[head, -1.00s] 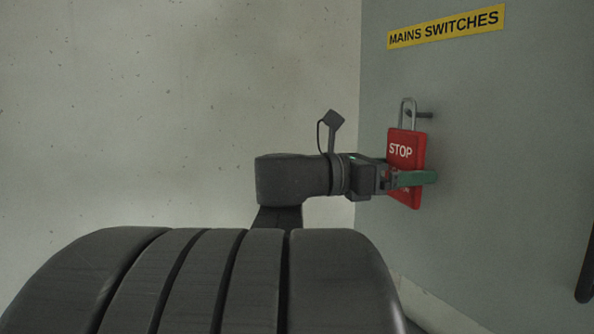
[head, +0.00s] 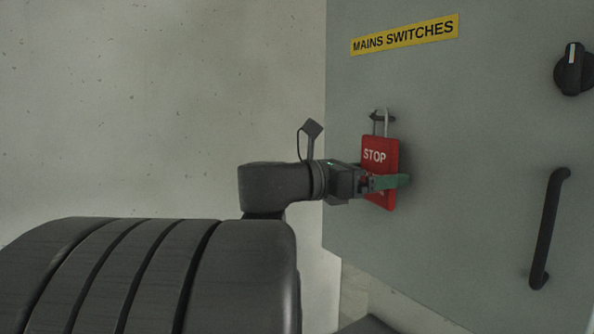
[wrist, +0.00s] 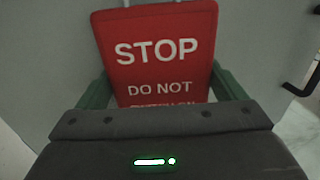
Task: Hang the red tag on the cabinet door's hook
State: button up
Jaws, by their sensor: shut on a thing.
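The red tag (head: 378,155), with "STOP" in white and a metal loop at its top, hangs nearly upright in front of the grey cabinet door (head: 460,120). My gripper (head: 386,182) is shut on the lower part of the tag, its green fingers at the tag's sides. In the wrist view the tag (wrist: 158,50) stands between the fingers (wrist: 160,92), its lower text hidden by my gripper. The dark hook (head: 382,118) on the door lies across the loop's upper part in the head view. I cannot tell whether it passes through the loop. The loop's top is out of the wrist view.
A yellow "MAINS SWITCHES" label (head: 405,35) is above the hook. A black rotary knob (head: 573,70) and a black door handle (head: 548,228) are on the right of the door. A bare concrete wall (head: 160,100) is at left.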

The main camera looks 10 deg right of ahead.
jog(key=shift+d+f, duration=0.1)
jog(key=shift+f, duration=0.4)
jog(key=o, duration=1.3)
jog(key=shift+c, duration=0.2)
jog(key=s+a+b, duration=0.2)
jog(key=a, duration=1.2)
jog(key=shift+r, duration=0.35)
jog(key=shift+d, duration=0.1)
jog(key=w+d+p, duration=0.1)
jog(key=w+d, duration=0.1)
jog(key=d, duration=1)
jog(key=shift+d+f+p, duration=0.15)
jog(key=shift+d+p, duration=0.15)
jog(key=shift+p, duration=0.05)
jog(key=shift+w+f, duration=0.1)
